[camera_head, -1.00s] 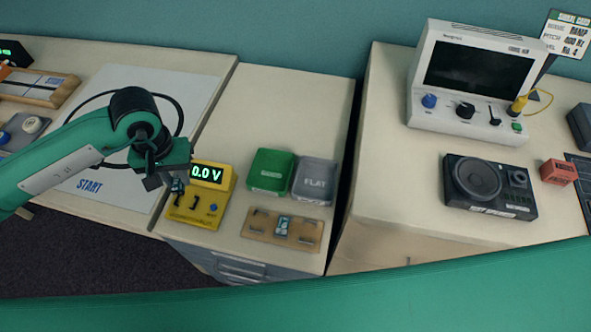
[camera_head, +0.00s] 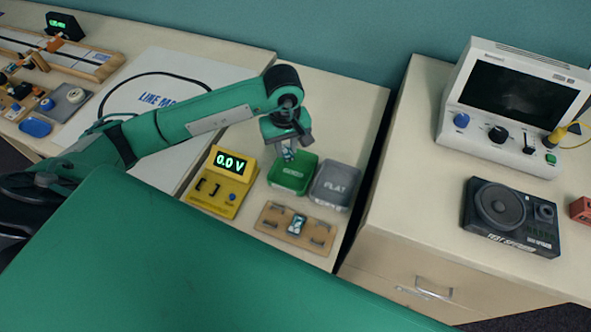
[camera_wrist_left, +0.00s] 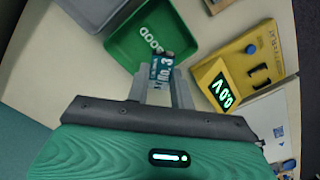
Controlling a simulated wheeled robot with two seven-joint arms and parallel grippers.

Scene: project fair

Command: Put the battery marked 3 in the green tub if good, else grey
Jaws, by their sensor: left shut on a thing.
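My left gripper (camera_head: 287,150) is shut on a small dark teal battery (camera_wrist_left: 163,68) whose label reads "no. 3". In the wrist view the green tub (camera_wrist_left: 183,22) reads "GOOD" and looks empty where visible. The grey tub (camera_head: 337,186), marked "FLAT", stands right of the green one. The yellow meter (camera_head: 222,186) left of the tubs reads 0.0 V. My right gripper is not in view.
A wooden rack (camera_head: 272,229) with one battery (camera_head: 297,224) lies in front of the tubs. A grey instrument (camera_head: 516,100) and a black speaker box (camera_head: 511,217) stand on the right counter, across a dark gap. A white board (camera_head: 145,95) lies at left.

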